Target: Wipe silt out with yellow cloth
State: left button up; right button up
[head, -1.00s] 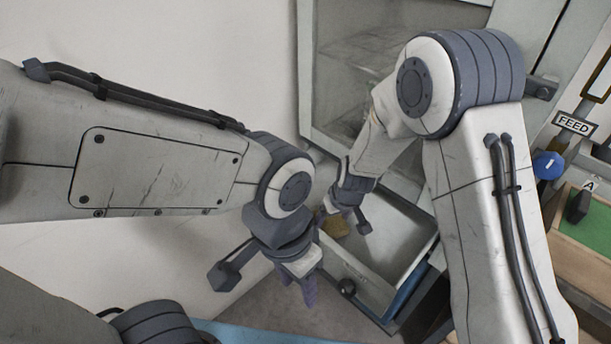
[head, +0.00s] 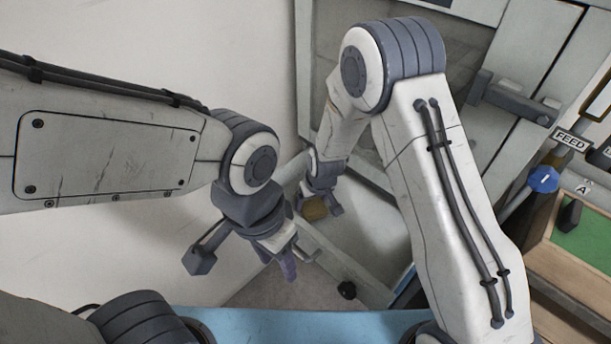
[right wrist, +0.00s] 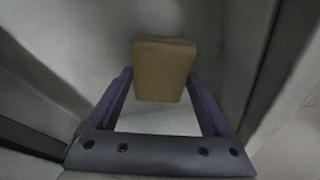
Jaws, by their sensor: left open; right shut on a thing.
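The yellow cloth (head: 315,210), a small brownish-yellow pad, is held between the fingers of my right gripper (head: 318,207). In the right wrist view the cloth (right wrist: 164,68) sits between the two purple fingers (right wrist: 163,90). It is at the left part of an open pale tray or drawer (head: 375,235) below the cabinet; I cannot tell whether it touches the floor or wall. I cannot make out silt clearly. My left gripper (head: 278,264) is open and empty, to the left of the drawer's front.
A cabinet (head: 470,60) with a grey panel and a bar handle (head: 515,100) stands behind. At right are a FEED sign (head: 571,141), a blue knob (head: 543,180) and a green-lined wooden tray (head: 590,235).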

notch_tip(320, 180, up, 2)
jog(key=shift+r+p, duration=0.1)
jog(key=shift+p, duration=0.2)
jog(key=shift+a+r+p, duration=0.2)
jog(key=shift+r+p, duration=0.1)
jog(key=shift+p, duration=0.05)
pick_arm(q)
notch_tip(320, 180, up, 6)
jog(key=p, duration=0.4)
jog(key=shift+a, duration=0.15)
pick_arm(e)
notch_tip(320, 180, up, 4)
jog(key=shift+r, duration=0.25)
